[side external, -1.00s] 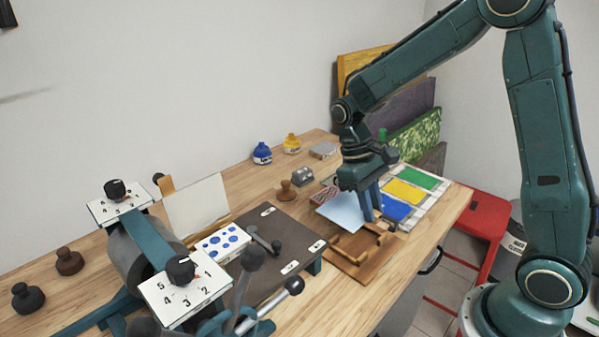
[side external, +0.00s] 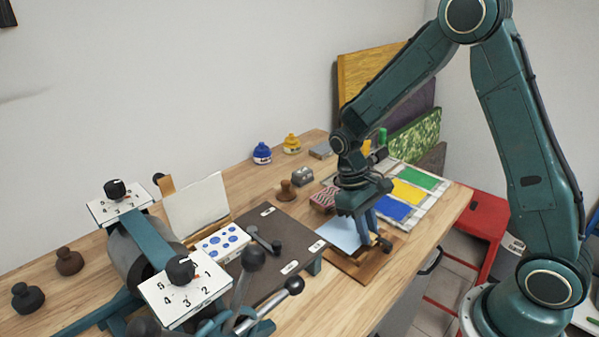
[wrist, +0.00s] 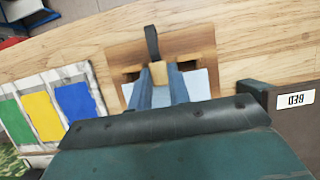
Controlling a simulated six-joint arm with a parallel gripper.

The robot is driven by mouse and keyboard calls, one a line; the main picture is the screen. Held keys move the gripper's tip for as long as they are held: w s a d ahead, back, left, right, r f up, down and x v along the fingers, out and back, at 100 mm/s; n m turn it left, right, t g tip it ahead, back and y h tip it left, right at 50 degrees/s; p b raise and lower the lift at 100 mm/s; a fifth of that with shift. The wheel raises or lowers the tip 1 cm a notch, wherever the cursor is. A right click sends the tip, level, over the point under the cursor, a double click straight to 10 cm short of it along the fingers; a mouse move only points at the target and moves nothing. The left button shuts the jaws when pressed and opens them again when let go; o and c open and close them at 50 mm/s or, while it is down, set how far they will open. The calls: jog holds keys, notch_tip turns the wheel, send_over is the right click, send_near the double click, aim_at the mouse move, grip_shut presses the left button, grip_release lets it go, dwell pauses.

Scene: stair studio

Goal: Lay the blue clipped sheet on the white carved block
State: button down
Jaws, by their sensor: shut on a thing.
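The pale blue sheet (side external: 341,234) is at the wooden fixture (side external: 352,268), partly hidden by my gripper (side external: 368,238). My gripper is shut on the sheet's tan clip; in the wrist view, its fingers (wrist: 166,86) close around the tan clip (wrist: 159,73), and the sheet (wrist: 197,83) shows beside them. I cannot tell whether the sheet touches the fixture. The white block (side external: 222,243) with blue spots lies on the dark press bed (side external: 290,224), left of my gripper and apart from it.
The press roller (side external: 125,262), its number plates and its levers (side external: 251,259) stand at the left. A leaning pale panel (side external: 196,207) is behind the block. Blue, yellow and green swatches (side external: 408,192) lie right of my gripper. Ink bottles (side external: 262,153) stand at the back.

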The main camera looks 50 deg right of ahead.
aim_at(350, 230)
jog(key=shift+f, duration=0.25)
jog(key=c, duration=1.3)
grip_release()
jog(key=shift+r, duration=0.15)
jog(key=v, duration=1.2)
jog(key=shift+r, duration=0.15)
jog(key=shift+s, duration=0.1)
